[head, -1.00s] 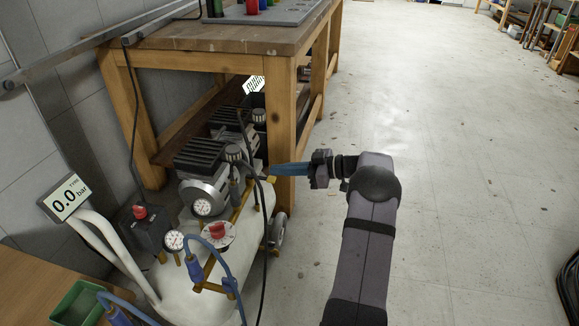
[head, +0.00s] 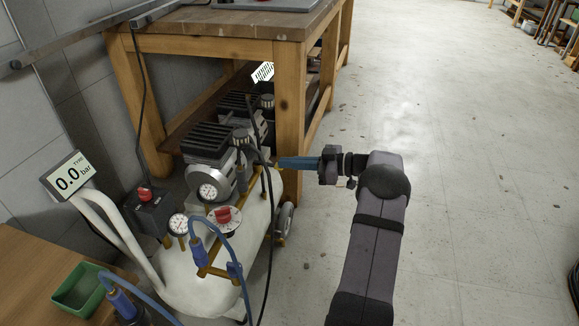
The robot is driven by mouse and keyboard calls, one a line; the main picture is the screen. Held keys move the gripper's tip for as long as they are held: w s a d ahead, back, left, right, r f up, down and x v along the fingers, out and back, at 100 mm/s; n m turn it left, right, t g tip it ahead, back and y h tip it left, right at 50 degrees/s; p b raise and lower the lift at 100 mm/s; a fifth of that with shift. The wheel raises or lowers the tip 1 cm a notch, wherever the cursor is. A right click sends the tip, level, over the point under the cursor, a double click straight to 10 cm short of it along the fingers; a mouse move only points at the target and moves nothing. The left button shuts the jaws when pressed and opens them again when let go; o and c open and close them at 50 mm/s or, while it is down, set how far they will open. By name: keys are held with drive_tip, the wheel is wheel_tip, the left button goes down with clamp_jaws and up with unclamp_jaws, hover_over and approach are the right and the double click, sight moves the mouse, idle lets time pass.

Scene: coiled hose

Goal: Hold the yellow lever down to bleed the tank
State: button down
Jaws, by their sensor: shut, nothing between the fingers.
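The white compressor tank (head: 186,283) stands on the floor in front of the wooden workbench. My gripper (head: 283,163) reaches in from the right with its blue fingers shut and nothing between them. Its tips are at the far right end of the tank. A small yellow part (head: 276,165), which looks like the lever, shows at the fingertips and is mostly hidden by them. I cannot tell whether it is pressed down.
A red knob (head: 223,215), round gauges (head: 208,191) and brass pipes (head: 207,262) sit on the tank. A black hose runs down close to my gripper. The bench leg (head: 291,120) stands just behind. A green tray (head: 84,290) is at lower left.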

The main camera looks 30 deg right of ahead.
drive_tip(key=f+b, duration=0.1)
drive_tip(key=b, duration=0.1)
drive_tip(key=shift+s+f+b, duration=0.1)
drive_tip(key=shift+f+b, duration=0.25)
drive_tip(key=shift+f, duration=0.05)
idle(0.5)
drive_tip(key=r+p+v, duration=0.2)
drive_tip(key=v, duration=0.9)
drive_tip(key=shift+p, duration=0.35)
drive_tip(key=shift+d+r, duration=0.1)
